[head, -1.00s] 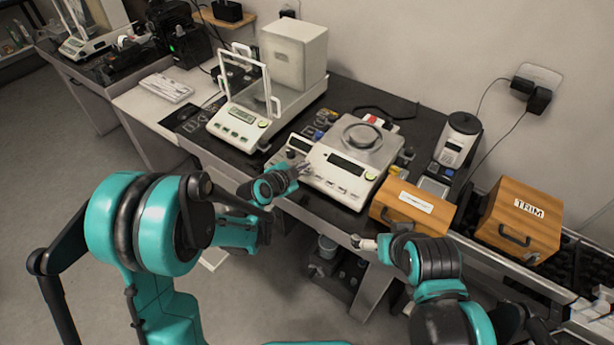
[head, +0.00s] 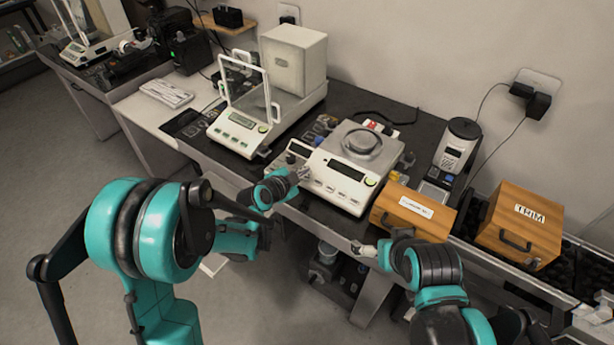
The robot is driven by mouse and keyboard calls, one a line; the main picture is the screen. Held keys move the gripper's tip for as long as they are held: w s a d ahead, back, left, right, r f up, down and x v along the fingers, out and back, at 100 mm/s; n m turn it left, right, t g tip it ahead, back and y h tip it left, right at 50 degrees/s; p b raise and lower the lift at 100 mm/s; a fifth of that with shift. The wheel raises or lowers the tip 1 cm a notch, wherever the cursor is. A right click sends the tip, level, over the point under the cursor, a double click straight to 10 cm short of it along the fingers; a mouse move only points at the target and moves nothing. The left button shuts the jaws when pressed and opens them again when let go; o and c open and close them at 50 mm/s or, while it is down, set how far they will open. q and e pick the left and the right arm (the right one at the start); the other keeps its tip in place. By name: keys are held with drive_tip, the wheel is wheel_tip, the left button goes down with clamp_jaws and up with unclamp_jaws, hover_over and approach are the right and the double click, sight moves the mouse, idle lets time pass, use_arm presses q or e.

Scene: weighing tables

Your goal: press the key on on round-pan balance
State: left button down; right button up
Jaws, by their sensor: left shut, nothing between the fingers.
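The round-pan balance (head: 345,193) is a white scale with a round ringed pan (head: 362,141) on top. Its dark display (head: 346,171) and a row of keys are on the sloped front, with a green-rimmed round mark at the right end. My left gripper (head: 304,173) is shut and empty, at the left end of the balance's front panel. Whether it touches a key cannot be told. My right gripper (head: 362,248) is low near the bench's front edge, right of and below the balance; its fingers are too small to read.
A glass-shielded balance (head: 237,134) stands to the left, with a white box (head: 293,58) behind it. A small dark-display device (head: 297,150) sits between the balances. Wooden boxes (head: 413,212), one marked TRIM (head: 520,225), stand to the right.

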idle(0.4)
use_arm(q)
drive_tip(key=shift+w+d+f+b, duration=0.1)
drive_tip(key=shift+f+b, duration=0.35)
drive_tip(key=shift+f+b, duration=0.3)
drive_tip(key=shift+b, duration=0.05)
idle(0.6)
drive_tip(key=shift+r, duration=0.15)
drive_tip(key=shift+r+p, duration=0.5)
drive_tip(key=shift+r, duration=0.1)
drive_tip(key=shift+r, duration=0.15)
drive_tip(key=r+p, duration=0.1)
drive_tip(key=s+r+p, duration=0.1)
drive_tip(key=r, duration=0.1)
drive_tip(key=a+r+p, duration=0.1)
drive_tip(key=shift+s+r, duration=0.2)
drive_tip(key=shift+r, duration=0.05)
